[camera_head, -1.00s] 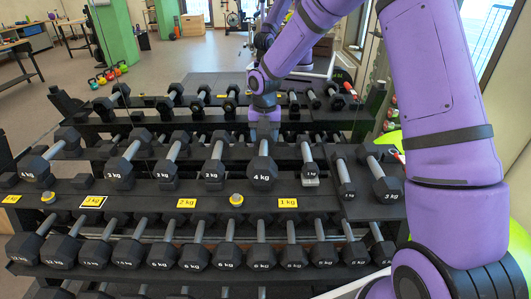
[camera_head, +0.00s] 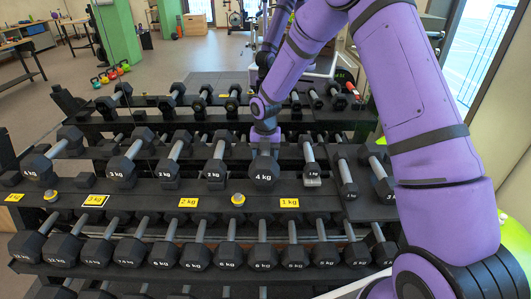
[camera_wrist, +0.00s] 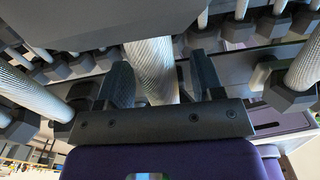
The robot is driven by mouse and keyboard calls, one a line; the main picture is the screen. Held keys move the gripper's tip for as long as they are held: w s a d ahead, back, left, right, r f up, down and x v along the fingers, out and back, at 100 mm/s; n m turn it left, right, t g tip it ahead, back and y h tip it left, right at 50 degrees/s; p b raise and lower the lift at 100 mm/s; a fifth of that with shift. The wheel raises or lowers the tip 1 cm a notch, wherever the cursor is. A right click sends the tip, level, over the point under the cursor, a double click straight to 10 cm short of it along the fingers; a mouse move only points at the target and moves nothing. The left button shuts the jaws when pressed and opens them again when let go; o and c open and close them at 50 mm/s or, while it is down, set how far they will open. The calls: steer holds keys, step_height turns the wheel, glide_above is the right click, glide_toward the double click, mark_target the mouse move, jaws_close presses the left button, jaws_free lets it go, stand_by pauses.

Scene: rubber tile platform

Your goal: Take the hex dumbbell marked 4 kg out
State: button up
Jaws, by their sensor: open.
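A black hex dumbbell marked 4 kg (camera_head: 264,172) sits in the middle of the upper front rack row, its numbered head facing the camera. Another dumbbell marked 4 kg (camera_head: 38,169) sits at the far left of that row. My gripper (camera_wrist: 162,78) is open, with its two dark fingers on either side of a grey knurled handle (camera_wrist: 151,60) in the wrist view. A large dark dumbbell head (camera_wrist: 115,22) fills the top of that view. In the head view, my purple wrist is just behind the middle 4 kg dumbbell, and the fingers are hidden.
A 2 kg dumbbell (camera_head: 215,170) stands close on the left and a 1 kg dumbbell (camera_head: 312,170) close on the right. Yellow weight labels (camera_head: 189,202) line the shelf edge. A lower row of dumbbells (camera_head: 228,256) and a back row (camera_head: 170,100) flank this row.

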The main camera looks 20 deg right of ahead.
jaws_close()
steer(key=shift+w+r, duration=0.15)
steer(key=shift+r, duration=0.1)
steer(key=shift+r, duration=1.55)
steer(key=shift+s+a+r, duration=0.1)
steer(key=shift+s+r, duration=0.05)
steer(key=shift+s, duration=0.15)
steer(key=s+a+r, duration=0.1)
steer(key=s+a, duration=0.1)
steer(key=s, duration=1.3)
steer(key=shift+s+r, duration=0.15)
